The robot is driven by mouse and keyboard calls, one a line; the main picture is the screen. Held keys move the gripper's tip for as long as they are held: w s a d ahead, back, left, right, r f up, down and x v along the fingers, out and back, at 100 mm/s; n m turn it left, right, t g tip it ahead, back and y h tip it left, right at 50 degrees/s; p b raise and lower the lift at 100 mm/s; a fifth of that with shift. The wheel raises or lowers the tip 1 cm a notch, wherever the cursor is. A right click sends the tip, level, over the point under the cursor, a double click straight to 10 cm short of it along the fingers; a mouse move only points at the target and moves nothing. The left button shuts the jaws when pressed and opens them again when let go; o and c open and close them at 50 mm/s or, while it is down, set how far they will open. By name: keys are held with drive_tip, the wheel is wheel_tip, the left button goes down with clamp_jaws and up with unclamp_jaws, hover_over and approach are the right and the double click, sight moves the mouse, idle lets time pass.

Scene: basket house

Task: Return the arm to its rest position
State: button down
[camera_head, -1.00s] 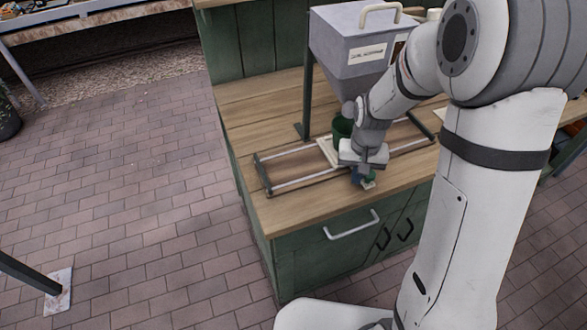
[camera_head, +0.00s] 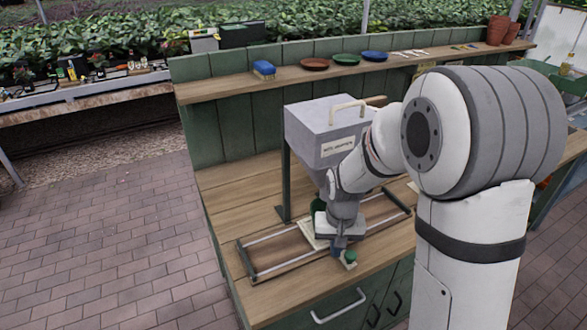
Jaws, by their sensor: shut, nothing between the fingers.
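My arm reaches from the right side of the picture down to the wooden bench (camera_head: 222,190). My gripper (camera_head: 338,250) is at the lower end of the arm, low over the front of the rail frame (camera_head: 262,269), beside a small green knob (camera_head: 350,256) on a pale block. The fingers are small and partly hidden by the gripper body; they are shut with nothing seen between them. A green pot (camera_head: 317,208) stands on a pale plate just behind the gripper, mostly hidden by it.
A grey hopper (camera_head: 312,134) with a pale handle stands over the rails, close to my forearm. The paved floor (camera_head: 90,235) at left is clear.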

drive_tip(key=s+d+r+t, duration=0.1)
drive_tip(key=s+d+r, duration=0.3)
drive_tip(key=s+r, duration=0.4)
drive_tip(key=s+d+r+t, duration=0.2)
drive_tip(key=s+d+r, duration=0.3)
drive_tip(key=s+r, duration=0.3)
drive_tip(key=shift+s+d, duration=0.2)
drive_tip(key=shift+s, duration=0.15)
